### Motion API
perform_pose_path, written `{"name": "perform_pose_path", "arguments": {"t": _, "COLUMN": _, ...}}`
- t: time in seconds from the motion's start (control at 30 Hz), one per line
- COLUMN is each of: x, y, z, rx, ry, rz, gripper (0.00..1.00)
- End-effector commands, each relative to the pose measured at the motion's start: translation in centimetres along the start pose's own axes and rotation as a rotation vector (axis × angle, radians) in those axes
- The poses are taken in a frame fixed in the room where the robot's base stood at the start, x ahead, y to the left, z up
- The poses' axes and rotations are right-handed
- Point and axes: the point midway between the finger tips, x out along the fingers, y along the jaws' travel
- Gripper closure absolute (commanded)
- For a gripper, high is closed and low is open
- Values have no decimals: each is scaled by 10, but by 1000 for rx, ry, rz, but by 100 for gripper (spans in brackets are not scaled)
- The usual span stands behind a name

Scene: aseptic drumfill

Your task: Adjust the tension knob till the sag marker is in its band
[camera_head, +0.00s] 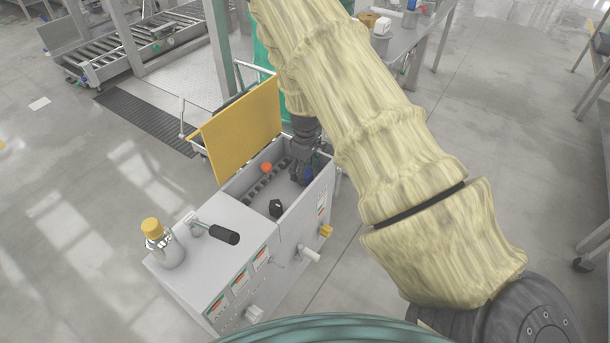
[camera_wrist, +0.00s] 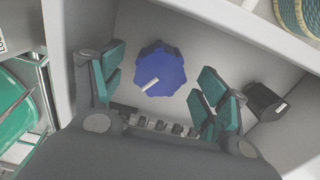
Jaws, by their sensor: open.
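A blue lobed knob (camera_wrist: 160,70) with a white pointer line is on the inner surface of the open grey box. In the head view, part of the blue knob (camera_head: 308,174) shows beside my gripper (camera_head: 301,172). In the wrist view, my gripper (camera_wrist: 162,80) is open, with green-padded fingers on either side of the knob and gaps between. An orange ball (camera_head: 267,167) sits by a dark chain (camera_head: 258,184) inside the box. I cannot tell whether it is the sag marker, and no band is clearly readable.
The yellow lid (camera_head: 240,130) stands open behind. A black-handled lever (camera_head: 222,234) and yellow-capped bottle (camera_head: 163,245) are on the cabinet top.

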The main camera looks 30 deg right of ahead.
Motion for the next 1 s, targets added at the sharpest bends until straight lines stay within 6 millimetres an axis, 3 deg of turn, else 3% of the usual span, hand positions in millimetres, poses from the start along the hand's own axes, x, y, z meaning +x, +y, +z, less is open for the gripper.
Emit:
{"name": "perform_pose_path", "arguments": {"t": 0.23, "x": 22, "y": 0, "z": 0, "rx": 0, "ry": 0, "rz": 0, "gripper": 26}}
{"name": "perform_pose_path", "arguments": {"t": 0.6, "x": 27, "y": 0, "z": 0, "rx": 1, "ry": 0, "rz": 0, "gripper": 26}}
{"name": "perform_pose_path", "arguments": {"t": 0.67, "x": 26, "y": 0, "z": 0, "rx": 1, "ry": 0, "rz": 0, "gripper": 33}}
{"name": "perform_pose_path", "arguments": {"t": 0.87, "x": 26, "y": 0, "z": 0, "rx": 1, "ry": 0, "rz": 0, "gripper": 70}}
{"name": "perform_pose_path", "arguments": {"t": 1.0, "x": 26, "y": 0, "z": 0, "rx": 1, "ry": 0, "rz": 0, "gripper": 71}}
